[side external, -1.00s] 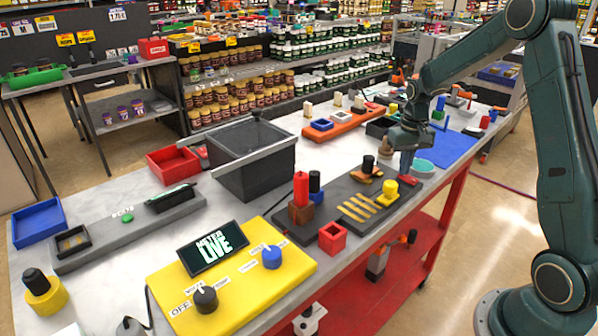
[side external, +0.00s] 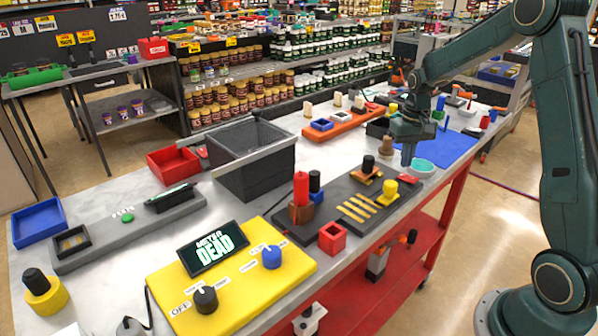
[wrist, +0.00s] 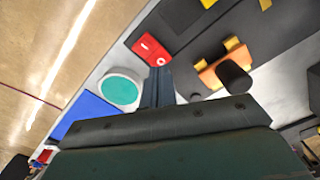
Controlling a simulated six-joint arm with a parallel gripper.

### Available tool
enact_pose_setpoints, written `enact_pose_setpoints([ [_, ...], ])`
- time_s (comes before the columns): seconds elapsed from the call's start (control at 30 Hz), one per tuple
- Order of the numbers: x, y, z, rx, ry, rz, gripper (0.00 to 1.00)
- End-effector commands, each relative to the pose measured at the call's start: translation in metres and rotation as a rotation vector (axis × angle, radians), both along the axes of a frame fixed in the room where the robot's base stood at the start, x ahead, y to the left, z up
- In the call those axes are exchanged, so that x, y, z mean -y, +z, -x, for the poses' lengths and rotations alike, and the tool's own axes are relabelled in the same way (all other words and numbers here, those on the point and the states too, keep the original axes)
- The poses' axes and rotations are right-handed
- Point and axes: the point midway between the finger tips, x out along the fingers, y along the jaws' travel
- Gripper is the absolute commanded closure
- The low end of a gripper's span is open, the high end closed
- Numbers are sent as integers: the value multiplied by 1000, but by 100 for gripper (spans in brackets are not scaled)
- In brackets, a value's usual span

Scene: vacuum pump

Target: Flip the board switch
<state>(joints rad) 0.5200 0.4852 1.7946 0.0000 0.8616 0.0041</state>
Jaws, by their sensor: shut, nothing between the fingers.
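The board switch looks like a red rocker block (wrist: 149,50) with small pale marks on top, at the end of the dark board (wrist: 180,22) in the wrist view. In the side view, a small red patch (side external: 408,179) beside the yellow peg appears to be the same switch. My gripper (side external: 406,162) is shut and empty, pointing down just above the switch. In the wrist view, the closed fingers (wrist: 158,76) end right beside the switch's lower edge; I cannot tell whether they touch it.
A teal round dish (side external: 421,166) and a blue mat (side external: 447,148) lie just right of my gripper. A yellow peg (side external: 390,190) and a black knob (side external: 368,163) stand on the board. A yellow panel (side external: 250,290) with two knobs is nearer the camera.

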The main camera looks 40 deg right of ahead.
Motion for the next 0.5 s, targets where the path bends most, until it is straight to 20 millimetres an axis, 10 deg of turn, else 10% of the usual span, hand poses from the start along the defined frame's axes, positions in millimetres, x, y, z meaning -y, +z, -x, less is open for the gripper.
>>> enact_pose_setpoints([
  [0.5,0,30,0,2,0,1,100],
])
